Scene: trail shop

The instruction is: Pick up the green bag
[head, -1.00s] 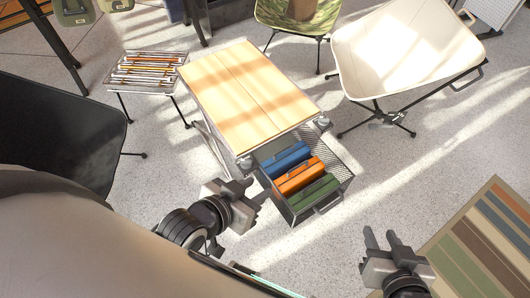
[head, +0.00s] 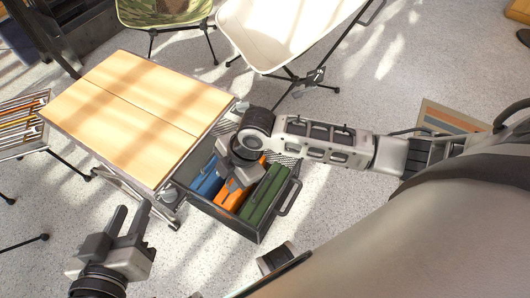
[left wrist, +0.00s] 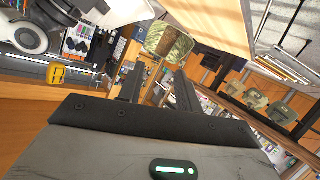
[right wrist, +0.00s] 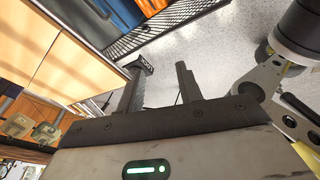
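The green bag (head: 264,195) lies in the dark mesh basket (head: 236,230) in the head view, at its right end beside the orange bag (head: 231,199). My right gripper (head: 233,182) is over the basket and hides part of the orange bag. Its fingers stand apart and empty in the right wrist view (right wrist: 162,70), where the green bag does not show. My left gripper (head: 130,212) is open and empty, left of the basket and in front of the wooden table.
A blue bag (head: 207,181) lies at the basket's left end. The wooden-topped table (head: 130,115) adjoins the basket. A cream chair (head: 280,35) and a camouflage chair (head: 165,10) stand behind. A rack (head: 20,120) is at far left.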

